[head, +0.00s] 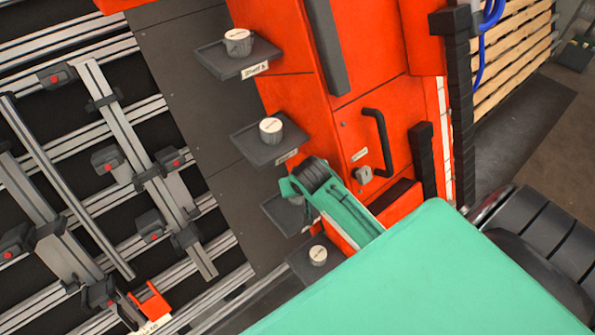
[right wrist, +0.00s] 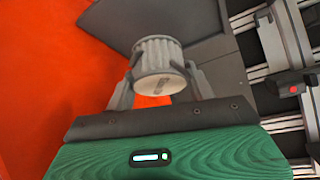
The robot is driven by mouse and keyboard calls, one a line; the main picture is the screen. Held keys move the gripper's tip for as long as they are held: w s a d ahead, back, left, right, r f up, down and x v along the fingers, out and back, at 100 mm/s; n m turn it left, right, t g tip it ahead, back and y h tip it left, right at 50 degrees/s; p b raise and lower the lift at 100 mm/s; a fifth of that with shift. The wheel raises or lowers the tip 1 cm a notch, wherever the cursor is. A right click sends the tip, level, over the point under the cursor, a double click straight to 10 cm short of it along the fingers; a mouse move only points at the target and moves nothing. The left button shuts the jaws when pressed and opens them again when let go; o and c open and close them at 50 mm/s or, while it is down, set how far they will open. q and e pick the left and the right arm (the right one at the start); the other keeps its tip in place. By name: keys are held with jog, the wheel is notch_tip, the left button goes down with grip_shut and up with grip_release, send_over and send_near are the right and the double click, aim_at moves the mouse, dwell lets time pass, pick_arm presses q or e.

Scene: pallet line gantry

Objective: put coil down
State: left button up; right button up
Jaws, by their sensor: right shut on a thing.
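My right gripper (head: 297,188) reaches to the third small dark shelf (head: 283,215) on the side of the red cabinet. In the right wrist view its two grey fingers (right wrist: 160,88) are closed on either side of a ribbed grey coil (right wrist: 157,52) with a pale round face. The held coil is hidden in the head view behind the gripper. A dark shelf plate (right wrist: 115,22) shows behind the coil in the right wrist view; I cannot tell whether they touch. My left gripper is not in view.
Similar coils stand on the labelled top shelf (head: 225,62), the second shelf (head: 262,152) and the lowest shelf (head: 300,262). The red cabinet (head: 375,65) with a black handle (head: 381,140) is close on the right. Metal rails with clamps (head: 115,120) lie to the left.

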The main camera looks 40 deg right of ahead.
aim_at(298, 197)
notch_tip(298, 197, down, 4)
jog(key=shift+f+p, duration=0.1)
jog(key=shift+p, duration=0.6)
jog(key=shift+f, duration=0.25)
jog(key=o, duration=1.2)
jog(key=shift+s+r+b, duration=0.15)
jog(key=shift+r+b, duration=0.15)
jog(key=shift+r, duration=0.05)
jog(key=b+v, duration=0.3)
jog(key=v, duration=0.8)
